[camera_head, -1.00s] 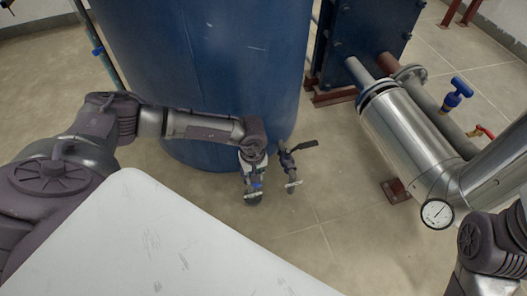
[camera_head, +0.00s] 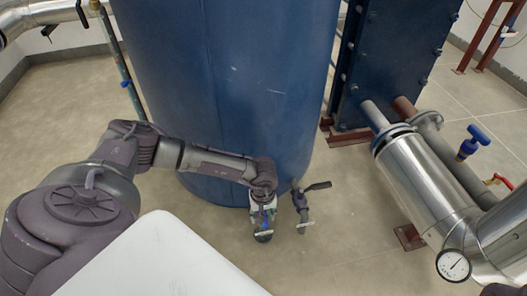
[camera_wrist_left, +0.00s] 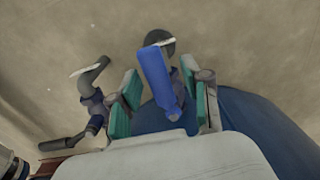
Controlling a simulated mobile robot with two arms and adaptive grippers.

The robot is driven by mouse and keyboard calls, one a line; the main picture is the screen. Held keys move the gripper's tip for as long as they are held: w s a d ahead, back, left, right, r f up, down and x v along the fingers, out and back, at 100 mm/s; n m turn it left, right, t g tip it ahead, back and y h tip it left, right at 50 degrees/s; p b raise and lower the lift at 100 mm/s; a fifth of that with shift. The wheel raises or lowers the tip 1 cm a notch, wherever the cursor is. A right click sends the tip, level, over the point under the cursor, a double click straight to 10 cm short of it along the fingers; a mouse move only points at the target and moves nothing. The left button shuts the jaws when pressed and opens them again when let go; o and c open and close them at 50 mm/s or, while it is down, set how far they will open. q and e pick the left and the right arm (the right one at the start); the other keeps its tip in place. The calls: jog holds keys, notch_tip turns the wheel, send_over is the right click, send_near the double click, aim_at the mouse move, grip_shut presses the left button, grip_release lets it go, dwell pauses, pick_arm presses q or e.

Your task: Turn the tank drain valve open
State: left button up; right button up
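A valve with a blue lever (camera_wrist_left: 157,82) is at the foot of the blue tank (camera_head: 225,90). My left gripper (camera_head: 263,219) is at this valve and partly hides it in the head view. In the left wrist view, the green-padded fingers of my left gripper (camera_wrist_left: 160,98) stand apart, one on each side of the blue lever. I cannot tell whether either pad touches it. A second valve with a black lever (camera_head: 318,186) is just right of the gripper; it also shows at the left of the wrist view (camera_wrist_left: 92,100). My right gripper is out of view.
A steel pipe (camera_head: 425,185) with a round gauge (camera_head: 453,265) runs at the right. A blue-handled valve (camera_head: 473,141) and a red-handled valve (camera_head: 498,181) stand beyond it. The floor (camera_head: 345,255) before the valves is clear.

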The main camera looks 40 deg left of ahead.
pick_arm(q)
jog(key=shift+w, duration=0.1)
jog(key=shift+r, duration=0.25)
notch_tip(320, 180, up, 12)
jog(key=shift+f, duration=0.25)
dwell(0.5)
